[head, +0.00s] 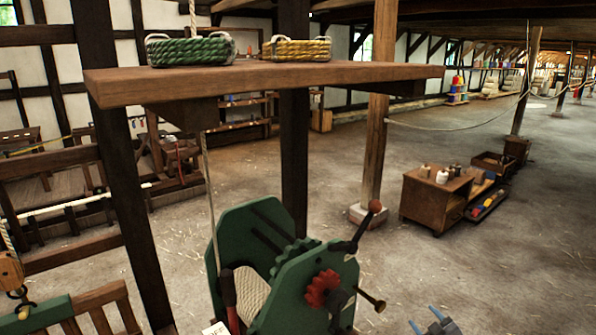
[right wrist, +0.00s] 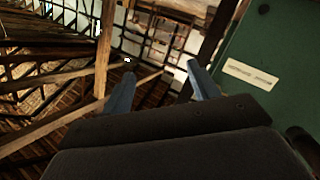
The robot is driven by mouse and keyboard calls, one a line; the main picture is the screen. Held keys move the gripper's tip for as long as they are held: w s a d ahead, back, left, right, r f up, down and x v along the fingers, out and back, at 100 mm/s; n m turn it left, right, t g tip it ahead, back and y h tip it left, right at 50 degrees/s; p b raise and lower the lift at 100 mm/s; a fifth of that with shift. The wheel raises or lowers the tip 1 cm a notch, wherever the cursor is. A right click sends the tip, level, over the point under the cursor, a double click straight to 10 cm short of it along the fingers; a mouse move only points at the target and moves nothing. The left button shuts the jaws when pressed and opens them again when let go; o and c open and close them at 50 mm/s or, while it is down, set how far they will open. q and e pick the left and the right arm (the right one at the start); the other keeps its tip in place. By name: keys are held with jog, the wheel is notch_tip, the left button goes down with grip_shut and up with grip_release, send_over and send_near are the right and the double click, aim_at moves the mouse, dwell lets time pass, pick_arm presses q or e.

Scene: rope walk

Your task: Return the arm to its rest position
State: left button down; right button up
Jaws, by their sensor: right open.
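My right gripper (head: 436,322) shows at the bottom edge of the head view, low and to the right of the green winch. In the right wrist view its two blue fingers (right wrist: 161,88) stand apart with nothing between them. The rest of the right arm is out of the head view. My left gripper is not in view.
A green winch (head: 318,290) with a red gear and crank stands close in front. A wooden shelf (head: 330,80) above it bears a green rope coil (head: 191,51) and a yellow one (head: 297,49). A wooden cabinet (head: 425,205) stands at right.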

jog(key=s+f+m+g+h, duration=0.1)
jog(key=s+f+g+h, duration=0.25)
jog(key=s+f, duration=0.4)
jog(key=s+f+m+g+h, duration=0.2)
jog(key=s+f+g, duration=0.25)
jog(key=f, duration=0.55)
jog(key=s+a+f+m+g+y, duration=0.1)
jog(key=s+a+f+g, duration=0.1)
jog(key=s+a+f, duration=0.4)
jog(key=s+a+f+m+g+y, duration=0.1)
jog(key=s+a+f, duration=0.5)
jog(key=s, duration=1)
jog(key=s+a+f+m+g+y, duration=0.1)
jog(key=s+a+f+g, duration=0.2)
jog(key=s+a+f, duration=0.3)
jog(key=s+a, duration=0.4)
jog(key=s, duration=0.1)
jog(key=shift+w+a+f+y, duration=0.1)
jog(key=shift+a+y, duration=0.05)
jog(key=shift+y, duration=0.1)
